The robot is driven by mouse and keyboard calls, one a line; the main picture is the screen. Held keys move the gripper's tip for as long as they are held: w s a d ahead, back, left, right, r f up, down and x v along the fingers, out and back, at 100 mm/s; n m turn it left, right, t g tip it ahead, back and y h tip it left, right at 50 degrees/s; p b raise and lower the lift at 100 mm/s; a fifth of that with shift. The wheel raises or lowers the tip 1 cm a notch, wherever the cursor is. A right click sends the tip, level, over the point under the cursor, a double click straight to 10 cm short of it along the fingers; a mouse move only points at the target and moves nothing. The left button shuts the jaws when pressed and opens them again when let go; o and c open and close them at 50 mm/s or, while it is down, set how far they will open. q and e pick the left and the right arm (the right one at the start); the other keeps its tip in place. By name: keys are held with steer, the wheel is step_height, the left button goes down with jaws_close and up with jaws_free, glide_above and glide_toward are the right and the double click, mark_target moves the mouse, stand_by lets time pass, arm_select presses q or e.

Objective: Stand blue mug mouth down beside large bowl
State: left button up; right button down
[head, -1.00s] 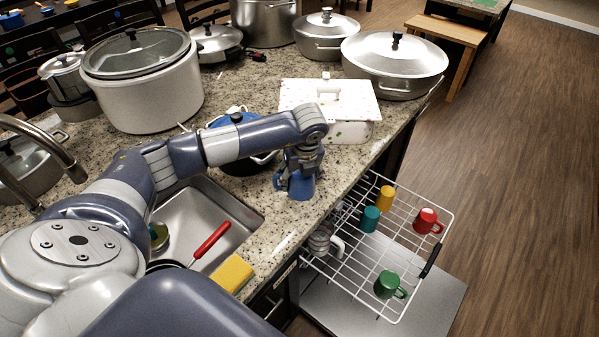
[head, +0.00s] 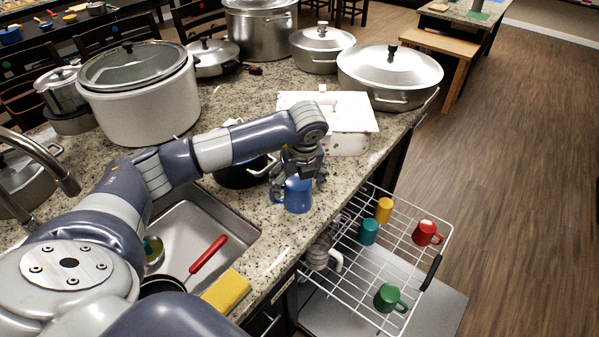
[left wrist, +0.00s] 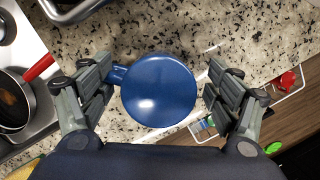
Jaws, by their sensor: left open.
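The blue mug (head: 298,197) stands on the granite counter near its right edge, beside the sink. In the left wrist view the mug (left wrist: 158,90) shows as a smooth, closed blue disc with its handle to the left, so it looks mouth down. My left gripper (head: 304,172) is open just above the mug. In the left wrist view its fingers (left wrist: 157,88) are spread on both sides of the mug, with a gap at the right; the left finger is close to the handle. I cannot pick out a large bowl for certain. My right gripper is not in view.
A white speckled lidded dish (head: 348,143) and a dark pot (head: 238,176) stand behind the mug. The sink (head: 205,230) is left, with a yellow sponge (head: 227,292) at its edge. A pulled-out rack (head: 345,290) with several coloured mugs is below right.

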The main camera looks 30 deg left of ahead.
arm_select(q)
steer(key=b+v, duration=0.2)
steer(key=v, duration=0.6)
steer(key=shift+s+r, duration=0.1)
steer(key=shift+r, duration=0.1)
steer(key=shift+d, duration=0.1)
